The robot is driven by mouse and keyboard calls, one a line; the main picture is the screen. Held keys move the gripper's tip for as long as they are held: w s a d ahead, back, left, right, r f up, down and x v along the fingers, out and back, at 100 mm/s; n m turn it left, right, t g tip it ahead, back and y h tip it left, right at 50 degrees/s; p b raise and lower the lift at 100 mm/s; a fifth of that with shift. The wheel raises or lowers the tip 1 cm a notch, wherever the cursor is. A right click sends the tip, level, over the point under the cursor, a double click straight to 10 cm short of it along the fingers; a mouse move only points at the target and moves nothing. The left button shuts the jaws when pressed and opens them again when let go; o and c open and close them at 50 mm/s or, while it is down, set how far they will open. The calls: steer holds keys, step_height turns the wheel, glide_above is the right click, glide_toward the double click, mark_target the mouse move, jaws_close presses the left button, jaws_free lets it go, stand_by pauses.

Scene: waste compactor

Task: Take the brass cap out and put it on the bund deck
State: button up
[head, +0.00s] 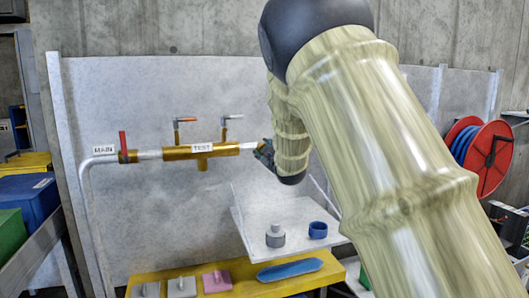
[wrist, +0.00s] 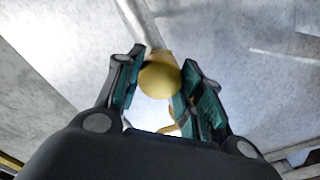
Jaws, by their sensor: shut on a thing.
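The brass cap (wrist: 160,80) shows in the wrist view as a round, dull gold shape between the teal pads of my gripper (wrist: 163,84). The gripper is shut on it. A pale pipe (wrist: 138,22) lies in line behind the cap; I cannot tell whether the cap still touches it. In the head view my gripper (head: 265,152) is at the right end of the brass test pipe (head: 200,151), and my arm hides the cap. A yellow deck (head: 150,277), which looks like the bund deck, stands low in front of the wall panel.
A pale tray (head: 262,250) above the deck holds a grey fitting (head: 275,236) and a blue ring (head: 317,230). Pink (head: 217,281) and grey (head: 181,288) blocks and a blue pad (head: 289,269) lie on the deck. A red hose reel (head: 488,160) stands right.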

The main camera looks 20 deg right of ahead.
steer(key=n+b, duration=0.3)
steer(key=n, duration=0.2)
steer(key=shift+a, duration=0.2)
stand_by(0.3)
